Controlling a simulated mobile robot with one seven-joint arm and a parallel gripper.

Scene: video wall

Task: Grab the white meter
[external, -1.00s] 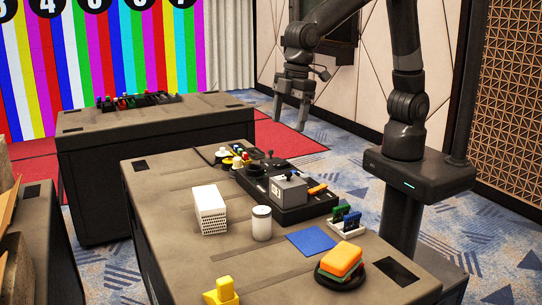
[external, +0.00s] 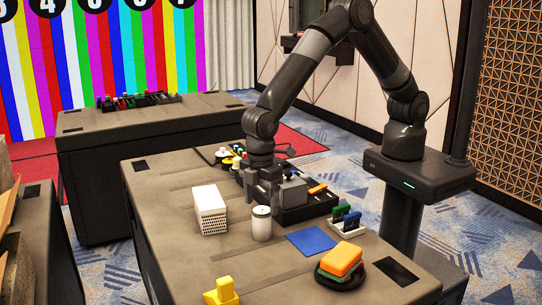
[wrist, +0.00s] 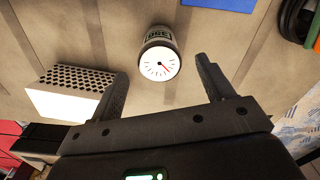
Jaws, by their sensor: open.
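The white meter is a short white cylinder (external: 262,224) standing upright on the dark table. In the wrist view its round white dial with a red needle (wrist: 160,64) faces my camera, at upper centre. My gripper (external: 264,200) points down just behind the meter, near the grey box. In the wrist view my gripper (wrist: 162,84) is open and empty, its two fingers spread left and right. The meter lies a little beyond the fingertips, roughly centred between them, with no visible contact.
A white perforated box (external: 209,210) stands left of the meter, close to my left finger in the wrist view. A grey box (external: 289,191) on a black control panel is close right. A blue sheet (external: 311,240) and stacked sponges (external: 342,262) lie to the right and front.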

